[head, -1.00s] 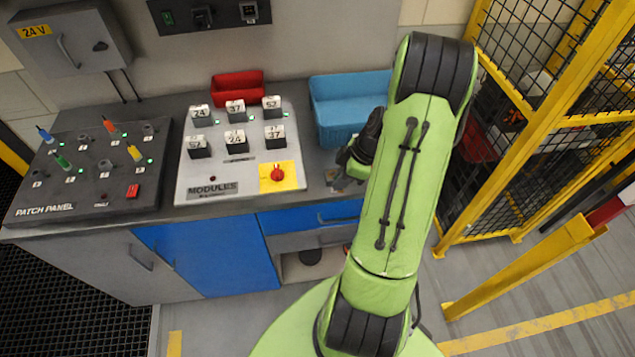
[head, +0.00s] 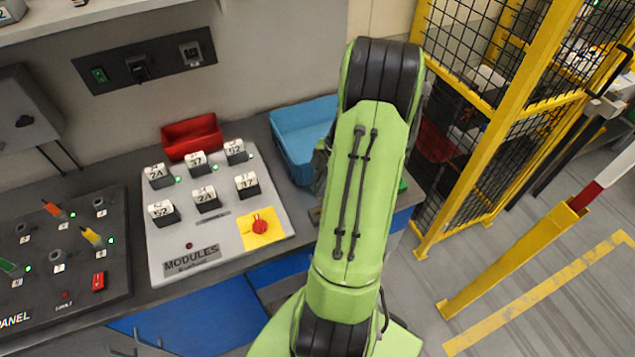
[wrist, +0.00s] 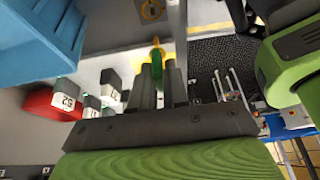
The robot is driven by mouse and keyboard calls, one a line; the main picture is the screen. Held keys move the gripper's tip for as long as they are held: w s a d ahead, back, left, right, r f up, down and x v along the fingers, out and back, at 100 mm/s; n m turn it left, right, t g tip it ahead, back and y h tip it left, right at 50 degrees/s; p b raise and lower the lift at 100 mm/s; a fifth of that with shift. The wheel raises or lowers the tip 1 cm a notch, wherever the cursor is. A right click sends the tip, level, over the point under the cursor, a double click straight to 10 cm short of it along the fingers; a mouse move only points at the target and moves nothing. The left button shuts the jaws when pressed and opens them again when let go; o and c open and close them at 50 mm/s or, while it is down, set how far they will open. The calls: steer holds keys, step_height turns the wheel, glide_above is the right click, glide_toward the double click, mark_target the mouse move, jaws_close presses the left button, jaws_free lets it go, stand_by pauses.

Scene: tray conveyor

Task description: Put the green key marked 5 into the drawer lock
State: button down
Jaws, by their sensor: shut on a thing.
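A green key (wrist: 156,64) is between the two grey fingers of my gripper (wrist: 160,75) in the wrist view. The gripper is shut on it. The number on the key cannot be read. Something yellow shows just beyond the key, and I cannot tell if it is part of it. In the head view the gripper and key are hidden behind my green arm. A blue drawer front (head: 278,268) shows partly below the counter edge, left of my arm. I cannot make out the drawer lock in either current view.
A modules panel (head: 170,238) with several numbered blocks stands on the counter. A red bin (head: 192,136) and a blue bin (head: 300,128) stand behind it. A dark patch panel (head: 75,285) is at left. A yellow mesh fence (head: 510,130) and post are at right.

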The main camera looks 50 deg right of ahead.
steer(key=shift+w+f+b, duration=0.3)
steer(key=shift+b, duration=0.05)
step_height(320, 180, down, 5)
steer(key=b, duration=0.5)
steer(key=shift+f, duration=0.2)
steer(key=shift+r, duration=0.1)
steer(key=shift+b, duration=0.6)
stand_by(0.8)
steer(key=shift+f+b, duration=1.8)
steer(key=shift+b, duration=0.05)
steer(key=c, duration=1.1)
jaws_free()
steer(key=shift+o, duration=0.2)
